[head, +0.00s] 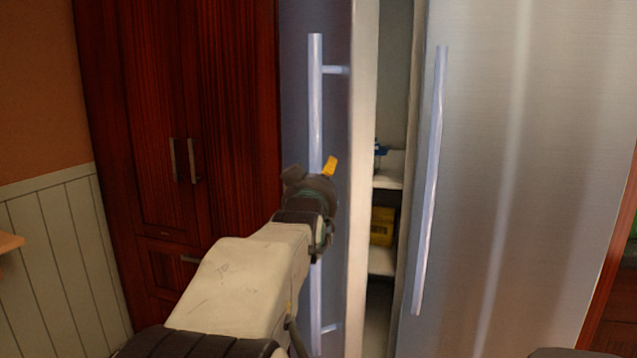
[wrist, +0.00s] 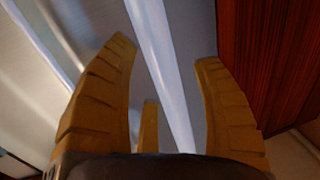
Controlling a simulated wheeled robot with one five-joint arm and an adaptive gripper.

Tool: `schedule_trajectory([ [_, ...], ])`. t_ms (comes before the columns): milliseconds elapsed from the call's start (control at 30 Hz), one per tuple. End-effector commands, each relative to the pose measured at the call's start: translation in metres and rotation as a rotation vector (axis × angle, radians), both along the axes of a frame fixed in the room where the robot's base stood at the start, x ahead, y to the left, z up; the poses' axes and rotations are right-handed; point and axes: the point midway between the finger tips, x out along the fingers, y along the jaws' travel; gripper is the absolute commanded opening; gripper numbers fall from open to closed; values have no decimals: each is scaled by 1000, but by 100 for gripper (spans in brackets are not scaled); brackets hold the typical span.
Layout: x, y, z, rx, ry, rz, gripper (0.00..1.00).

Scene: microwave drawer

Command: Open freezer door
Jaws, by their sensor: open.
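The left fridge-freezer door (head: 296,110) stands partly open in the head view, with its pale inner edge showing and a gap to its right. Its long vertical bar handle (head: 315,95) is on its front. My gripper (head: 330,167) is at about the middle of this handle, and the wrist hides part of the bar. In the wrist view the handle (wrist: 160,60) runs between the spread yellow fingers of my gripper (wrist: 165,52). The fingers are open, with room on both sides of the bar. I cannot tell whether any finger touches it.
Shelves with a yellow box (head: 382,226) show through the gap. The right steel door (head: 540,150) has its own bar handle (head: 432,180). Dark red wooden cabinets (head: 160,90) stand close on the left.

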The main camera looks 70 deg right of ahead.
Motion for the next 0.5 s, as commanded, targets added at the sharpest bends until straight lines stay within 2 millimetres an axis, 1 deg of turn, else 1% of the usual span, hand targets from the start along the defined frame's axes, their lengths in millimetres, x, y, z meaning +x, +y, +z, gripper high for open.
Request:
schedule_trajectory([
  [67, 0, 0, 0, 0, 0, 0, 60],
  [100, 0, 0, 0, 0, 0, 0, 62],
  [500, 0, 0, 0, 0, 0, 0, 26],
])
